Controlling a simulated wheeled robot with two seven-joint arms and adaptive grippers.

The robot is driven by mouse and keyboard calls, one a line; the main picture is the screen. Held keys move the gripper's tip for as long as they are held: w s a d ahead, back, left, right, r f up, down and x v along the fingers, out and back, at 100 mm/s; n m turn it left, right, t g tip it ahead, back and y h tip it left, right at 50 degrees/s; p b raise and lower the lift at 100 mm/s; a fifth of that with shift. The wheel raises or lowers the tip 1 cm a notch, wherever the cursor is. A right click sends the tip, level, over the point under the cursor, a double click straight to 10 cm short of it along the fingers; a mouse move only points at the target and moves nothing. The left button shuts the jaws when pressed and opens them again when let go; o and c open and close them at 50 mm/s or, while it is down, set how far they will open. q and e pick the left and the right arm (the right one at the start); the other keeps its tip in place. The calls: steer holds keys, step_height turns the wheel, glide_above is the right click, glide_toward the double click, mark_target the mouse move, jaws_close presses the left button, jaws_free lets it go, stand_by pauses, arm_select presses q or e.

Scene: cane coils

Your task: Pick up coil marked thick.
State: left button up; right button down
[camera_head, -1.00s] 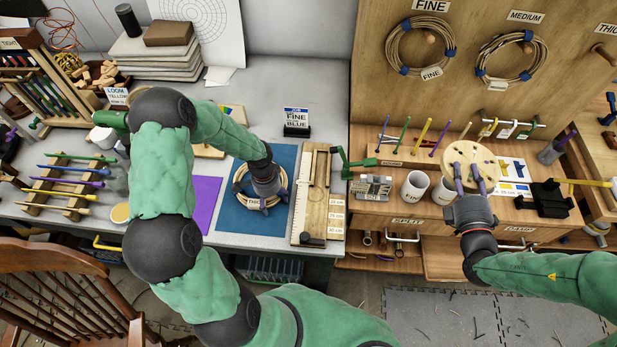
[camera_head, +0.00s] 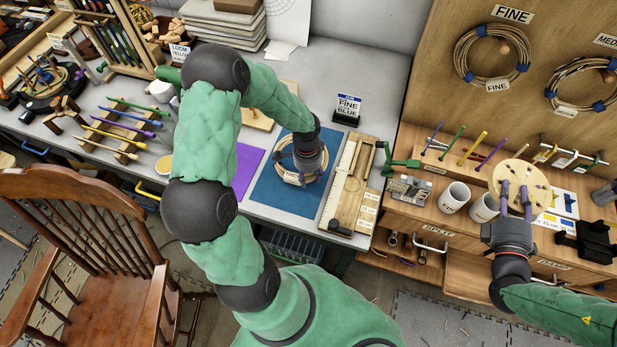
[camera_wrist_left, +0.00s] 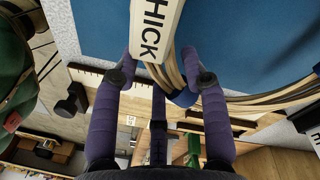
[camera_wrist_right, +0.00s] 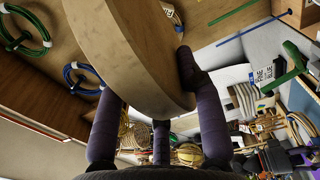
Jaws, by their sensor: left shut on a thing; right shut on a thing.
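The cane coil (camera_head: 279,158) with the white THICK tag (camera_head: 292,178) is at the blue mat (camera_head: 290,199). My left gripper (camera_head: 308,178) is shut on this coil's rim from above. In the left wrist view the cane strands (camera_wrist_left: 188,66) and the tag (camera_wrist_left: 155,28) are between the fingers, beside a blue binding. I cannot tell whether the coil touches the mat. My right gripper (camera_head: 515,196) is shut on the edge of a round wooden disc with holes (camera_head: 518,174), held over the right bench. The disc fills much of the right wrist view (camera_wrist_right: 135,50).
A wooden ruler board (camera_head: 350,190) lies right of the mat, and a purple sheet (camera_head: 246,172) lies left. A FINE/BLUE card (camera_head: 347,107) stands behind. Coils marked FINE (camera_head: 464,52) and MEDIUM (camera_head: 556,84) hang on the panel. Two white mugs (camera_head: 454,197) stand left of the disc.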

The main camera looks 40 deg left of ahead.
steer(key=shift+r+p, duration=0.55)
steer(key=shift+r, duration=0.1)
arm_select(q)
steer(key=s+d+r, duration=0.9)
steer(key=d, duration=0.1)
steer(key=shift+s, duration=0.15)
arm_select(e)
steer(key=shift+r, duration=0.25)
